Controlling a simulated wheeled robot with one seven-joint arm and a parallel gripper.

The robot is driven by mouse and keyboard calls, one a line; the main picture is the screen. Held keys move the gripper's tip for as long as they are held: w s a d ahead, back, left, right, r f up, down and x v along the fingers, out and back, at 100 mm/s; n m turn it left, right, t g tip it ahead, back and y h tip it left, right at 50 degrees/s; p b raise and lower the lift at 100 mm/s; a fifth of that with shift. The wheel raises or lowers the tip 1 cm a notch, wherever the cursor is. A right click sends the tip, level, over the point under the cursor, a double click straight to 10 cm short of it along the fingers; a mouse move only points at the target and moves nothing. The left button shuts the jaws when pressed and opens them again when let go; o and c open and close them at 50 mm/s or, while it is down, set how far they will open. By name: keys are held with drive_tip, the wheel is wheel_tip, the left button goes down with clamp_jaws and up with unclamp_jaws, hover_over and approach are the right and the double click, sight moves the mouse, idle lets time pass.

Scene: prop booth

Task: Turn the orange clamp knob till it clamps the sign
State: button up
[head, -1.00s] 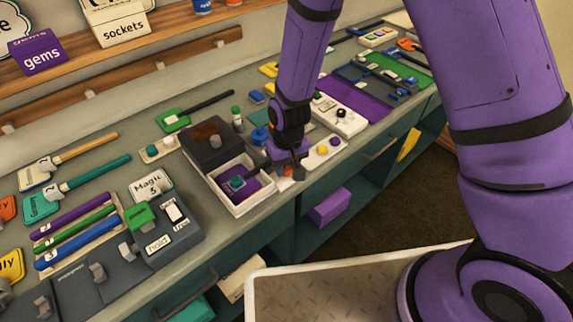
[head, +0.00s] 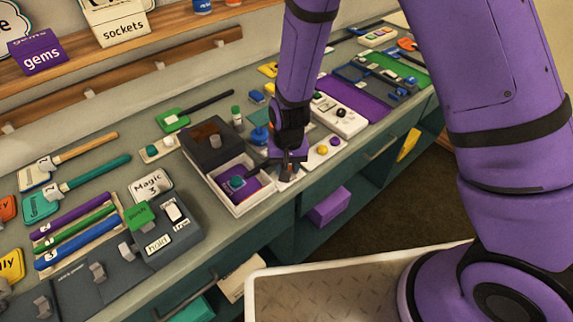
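My gripper (head: 287,168) points down at the counter's front part, just right of the open white box. Its fingers are small and dark here, and I cannot tell whether they are open or shut. The orange clamp knob is not clearly visible now; my gripper likely covers it. A small pale piece (head: 286,177) shows under the fingertips; I cannot tell whether it belongs to the clamp or the sign. I cannot make out the clamped sign itself.
Left of my gripper stands the white box (head: 238,207) with purple lining and a raised dark lid (head: 212,146). A blue knob (head: 260,136) is close behind. The counter's front edge is near.

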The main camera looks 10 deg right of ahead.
drive_tip(key=o, duration=0.6)
drive_tip(key=shift+o, duration=0.2)
wheel_tip(320, 180, up, 11)
drive_tip(key=shift+d, duration=0.2)
drive_tip(key=shift+f, duration=0.1)
